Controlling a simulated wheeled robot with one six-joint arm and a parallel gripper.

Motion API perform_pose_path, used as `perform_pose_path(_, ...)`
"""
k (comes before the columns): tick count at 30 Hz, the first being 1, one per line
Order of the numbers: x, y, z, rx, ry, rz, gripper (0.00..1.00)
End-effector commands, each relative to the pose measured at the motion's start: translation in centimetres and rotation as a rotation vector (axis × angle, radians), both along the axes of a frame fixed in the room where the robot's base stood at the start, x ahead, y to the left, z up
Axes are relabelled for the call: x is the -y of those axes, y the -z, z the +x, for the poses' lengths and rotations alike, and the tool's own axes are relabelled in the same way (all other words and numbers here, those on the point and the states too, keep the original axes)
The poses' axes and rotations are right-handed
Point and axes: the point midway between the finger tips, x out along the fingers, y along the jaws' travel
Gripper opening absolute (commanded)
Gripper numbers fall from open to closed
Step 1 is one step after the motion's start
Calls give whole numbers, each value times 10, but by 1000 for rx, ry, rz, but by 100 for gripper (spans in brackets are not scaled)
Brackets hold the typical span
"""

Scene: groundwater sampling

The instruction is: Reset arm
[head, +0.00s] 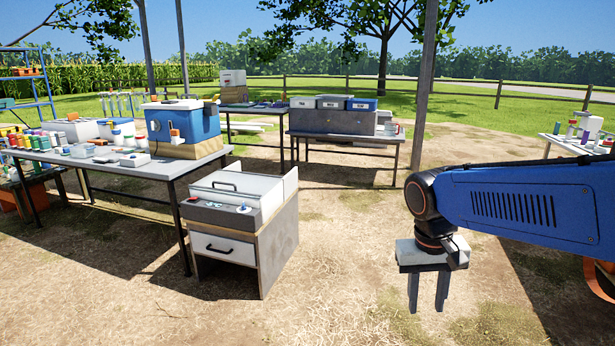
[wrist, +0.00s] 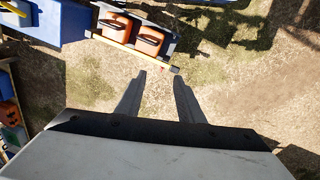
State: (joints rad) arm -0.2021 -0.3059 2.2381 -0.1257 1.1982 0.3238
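My gripper (head: 428,308) hangs at the right of the head view, below my blue arm, with its fingers pointing down. Its two fingers are apart with nothing between them. In the wrist view the two grey fingers of my gripper (wrist: 160,78) also stand apart over bare ground. Nothing touches the fingers in either view.
A grey table (head: 88,163) with bottles and a blue cooler (head: 183,122) stands at the left. A white cabinet (head: 228,243) with a drawer stands beside it. A back table (head: 350,137) holds bins (head: 362,104). A post (head: 424,80) rises behind my arm. Open ground lies between.

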Motion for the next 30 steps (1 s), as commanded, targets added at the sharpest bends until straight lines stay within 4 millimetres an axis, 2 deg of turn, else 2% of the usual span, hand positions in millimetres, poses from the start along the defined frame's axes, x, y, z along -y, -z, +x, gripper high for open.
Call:
perform_pose_path(6, 18, -2, -42, 107, -27, 49, 34)
perform_pose_path(18, 37, 10, -107, 305, -81, 91, 34)
perform_pose_path(24, 40, 16, -122, 362, -97, 92, 34)
perform_pose_path(30, 41, 18, -125, 374, -102, 92, 34)
